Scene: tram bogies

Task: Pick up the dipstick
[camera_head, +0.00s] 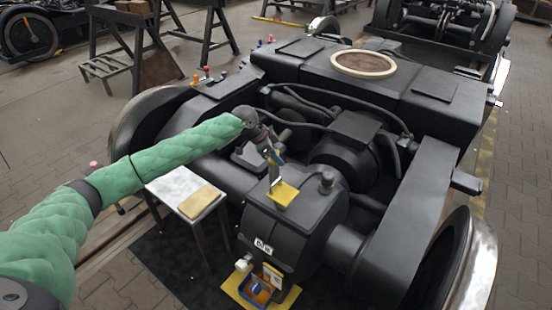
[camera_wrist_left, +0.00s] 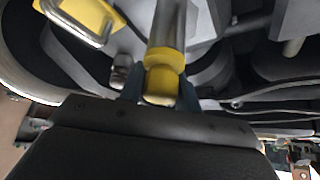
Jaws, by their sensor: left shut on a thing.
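My left gripper (camera_head: 273,157) is above the dark gearbox housing (camera_head: 290,218) in the head view, at the end of the green-sleeved arm. In the left wrist view its blue-grey fingers (camera_wrist_left: 160,92) are shut on the yellow grip of the dipstick (camera_wrist_left: 161,82). A grey tube-like part runs on from the grip toward the top of that view. I cannot tell how far the dipstick sits in the housing. My right gripper is in neither view.
A yellow plate (camera_head: 284,193) lies on the housing just below the gripper. Cables and the black bogie frame (camera_head: 405,195) surround it. A small metal table (camera_head: 176,184) with a tan pad stands left, and a blue bin (camera_head: 256,289) sits low in front.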

